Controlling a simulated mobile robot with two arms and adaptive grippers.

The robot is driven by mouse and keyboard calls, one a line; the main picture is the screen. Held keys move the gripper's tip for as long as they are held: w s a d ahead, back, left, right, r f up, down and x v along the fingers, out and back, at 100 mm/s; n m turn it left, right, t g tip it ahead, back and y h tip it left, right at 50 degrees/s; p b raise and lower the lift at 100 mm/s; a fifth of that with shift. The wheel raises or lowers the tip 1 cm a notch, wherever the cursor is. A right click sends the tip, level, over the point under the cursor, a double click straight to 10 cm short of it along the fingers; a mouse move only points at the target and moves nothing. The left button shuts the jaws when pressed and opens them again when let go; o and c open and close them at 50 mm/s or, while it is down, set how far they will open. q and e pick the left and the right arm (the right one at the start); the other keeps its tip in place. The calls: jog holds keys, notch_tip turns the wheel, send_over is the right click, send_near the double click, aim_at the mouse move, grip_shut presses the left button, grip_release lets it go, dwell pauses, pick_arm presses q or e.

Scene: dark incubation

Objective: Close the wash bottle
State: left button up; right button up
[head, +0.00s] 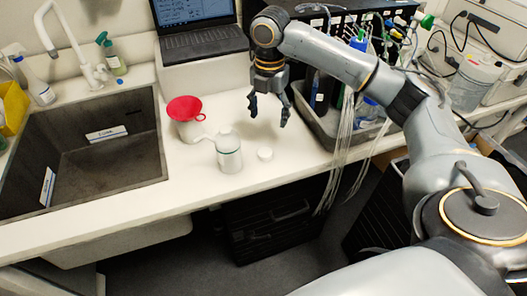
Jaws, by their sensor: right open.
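A white bottle (230,158) stands upright on the counter near its front edge, with a thin spout-like part reaching left from its top. Whether its top is open or covered is too small to tell. A small round white cap (265,154) lies on the counter just right of the bottle, apart from it. My right gripper (268,112) points down with its fingers spread, empty, above the counter behind the cap and to the right of the bottle. It touches neither of them. My left gripper is out of view.
A red funnel (185,108) sits on a white container (190,130) behind and left of the bottle. A sink (90,150) lies at the left. A laptop (200,40) stands at the back. A grey tray (320,125) with bottles and hanging cables is at the right.

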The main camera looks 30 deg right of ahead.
jog(key=p, duration=0.1)
send_over(265, 153)
jog(key=f, duration=0.8)
jog(key=shift+s+d, duration=0.25)
jog(key=shift+f, duration=0.35)
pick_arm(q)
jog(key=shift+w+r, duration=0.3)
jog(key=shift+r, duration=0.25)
pick_arm(e)
jog(key=shift+f, duration=0.2)
jog(key=f, duration=0.1)
jog(key=f+p, duration=0.1)
jog(key=f, duration=0.3)
jog(key=shift+w+a+p, duration=0.3)
jog(key=shift+a+p, duration=0.05)
jog(key=shift+p, duration=0.05)
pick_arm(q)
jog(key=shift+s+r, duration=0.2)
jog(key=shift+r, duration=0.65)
pick_arm(e)
jog(key=shift+r, duration=0.1)
